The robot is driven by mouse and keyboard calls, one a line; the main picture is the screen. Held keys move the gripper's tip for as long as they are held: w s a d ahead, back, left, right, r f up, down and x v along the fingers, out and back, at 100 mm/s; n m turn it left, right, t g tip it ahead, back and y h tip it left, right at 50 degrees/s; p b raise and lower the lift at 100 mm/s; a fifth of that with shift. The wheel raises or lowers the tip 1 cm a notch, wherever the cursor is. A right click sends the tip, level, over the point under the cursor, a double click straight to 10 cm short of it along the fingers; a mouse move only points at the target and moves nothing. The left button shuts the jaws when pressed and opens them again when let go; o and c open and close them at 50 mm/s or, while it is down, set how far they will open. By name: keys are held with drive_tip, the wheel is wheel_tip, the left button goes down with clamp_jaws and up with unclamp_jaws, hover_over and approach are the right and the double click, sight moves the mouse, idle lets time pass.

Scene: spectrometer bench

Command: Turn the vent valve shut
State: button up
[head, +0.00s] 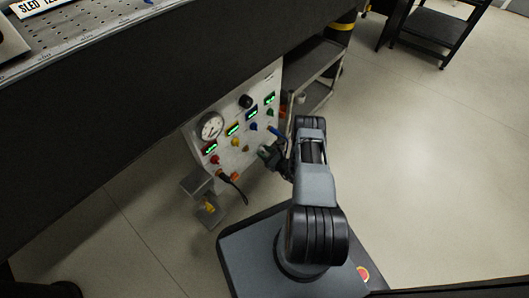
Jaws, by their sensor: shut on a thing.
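A pale control panel (247,122) stands upright in the middle of the head view, with several small knobs, valve handles and lit green displays. I cannot read its labels, so I cannot tell which handle is the vent valve. My gripper (266,154) is at the lower right of the panel front, shut on a valve handle that its jaws and my arm mostly hide. A blue lever handle (276,132) shows just above my gripper. A dark lever with a red end (236,184) sticks out lower left of my gripper, apart from it.
A round gauge (210,127) and a black knob (245,101) are higher on the panel. A grey stand (199,183) is at its lower left. A dark bench (90,130) fills the left, and a metal shelf rack (318,75) is behind.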

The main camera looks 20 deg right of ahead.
drive_tip(key=n, duration=0.4)
drive_tip(key=shift+f, duration=0.1)
drive_tip(key=n, duration=0.3)
drive_tip(key=shift+s+a+n, duration=0.1)
drive_tip(key=shift+n, duration=0.3)
drive_tip(key=n, duration=0.4)
drive_tip(key=shift+f, duration=0.1)
drive_tip(key=shift+n, duration=1.9)
drive_tip(key=o, duration=0.9)
